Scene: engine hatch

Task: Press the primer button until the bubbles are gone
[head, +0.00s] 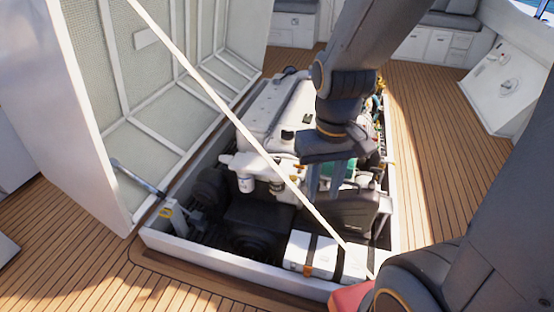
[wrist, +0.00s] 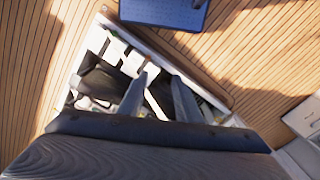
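The engine (head: 262,118) is a white block with dark and metal parts, set in the open hatch bay. A white canister (head: 245,183) hangs at its near left side. My gripper (head: 325,190) points down over the right part of the engine bay, near a green part (head: 350,169). In the wrist view my gripper (wrist: 158,105) shows two grey fingers spread apart with nothing held between them. I cannot make out the primer button or any bubbles; they are too small or hidden behind my arm.
The raised hatch lid (head: 150,75) stands at the left, with a gas strut (head: 138,180). A pale diagonal bar (head: 215,100) crosses in front of the bay. White boxes with dark straps (head: 298,250) sit at its near edge. Wooden deck (head: 425,150) is clear at the right.

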